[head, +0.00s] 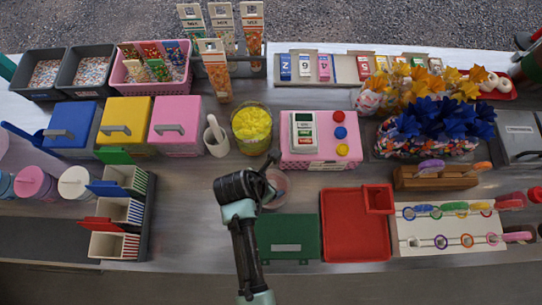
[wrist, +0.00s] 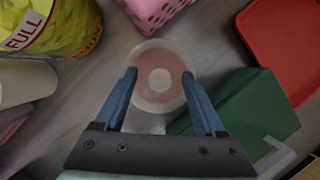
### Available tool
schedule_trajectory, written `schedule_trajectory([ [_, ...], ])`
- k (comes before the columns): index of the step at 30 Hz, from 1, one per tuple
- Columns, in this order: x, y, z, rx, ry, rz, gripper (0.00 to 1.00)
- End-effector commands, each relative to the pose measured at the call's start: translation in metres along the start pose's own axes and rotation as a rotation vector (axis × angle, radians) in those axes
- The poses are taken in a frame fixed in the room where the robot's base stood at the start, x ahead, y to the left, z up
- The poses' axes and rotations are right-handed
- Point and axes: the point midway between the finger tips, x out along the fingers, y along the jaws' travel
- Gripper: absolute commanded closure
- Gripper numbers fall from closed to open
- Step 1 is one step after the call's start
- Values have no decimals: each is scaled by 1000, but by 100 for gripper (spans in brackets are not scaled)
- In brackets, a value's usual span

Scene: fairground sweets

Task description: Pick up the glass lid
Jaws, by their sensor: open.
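The glass lid (wrist: 160,99) is a round, clear, pinkish disc with a pale round centre. In the wrist view it lies between the two blue fingers of my gripper (wrist: 159,76), one finger at its left side and one at its right. The fingers are spread and I cannot tell whether they touch the rim. In the head view the lid (head: 278,190) shows just right of my gripper (head: 270,178), partly hidden by it. What lies under the lid is not clear.
A yellow-filled tub (head: 252,128) stands behind, with a white mortar-like cup (head: 216,140) to its left. A pink box with a keypad device (head: 320,160) is behind right. A green box (head: 288,222) and a red tray (head: 350,235) lie close at front right.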

Motion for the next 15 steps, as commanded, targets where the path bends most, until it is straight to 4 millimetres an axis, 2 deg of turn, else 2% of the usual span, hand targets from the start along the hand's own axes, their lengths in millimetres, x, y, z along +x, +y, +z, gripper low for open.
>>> schedule_trajectory([
  [3, 9, 0, 0, 1, 1, -1, 29],
  [11, 11, 0, 0, 1, 0, 1, 29],
  [15, 11, 0, 0, 1, 0, 1, 52],
])
